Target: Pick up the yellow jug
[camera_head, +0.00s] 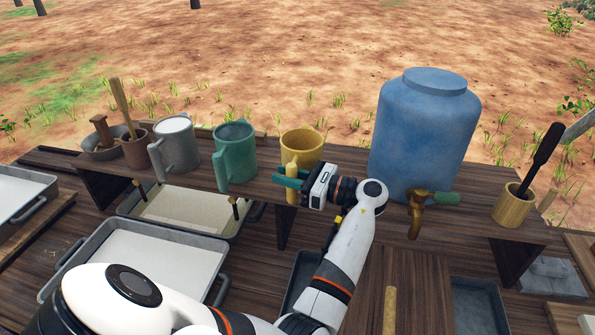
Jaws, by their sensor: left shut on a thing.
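The yellow jug (302,146) stands upright on the raised wooden shelf, between the green jug (235,151) and the large blue barrel. Its handle (292,183) faces me. My left gripper (290,184) reaches in from the right side of the jug and is shut on the handle. Green fingers lie on the handle, partly covering it. The jug appears to rest on the shelf. My right gripper is not in view.
A grey jug (174,146) stands left of the green one. The blue barrel (424,128) with a tap (418,208) stands close on the right. A wooden cup (513,205) is farther right. White-filled trays (145,262) lie below the shelf.

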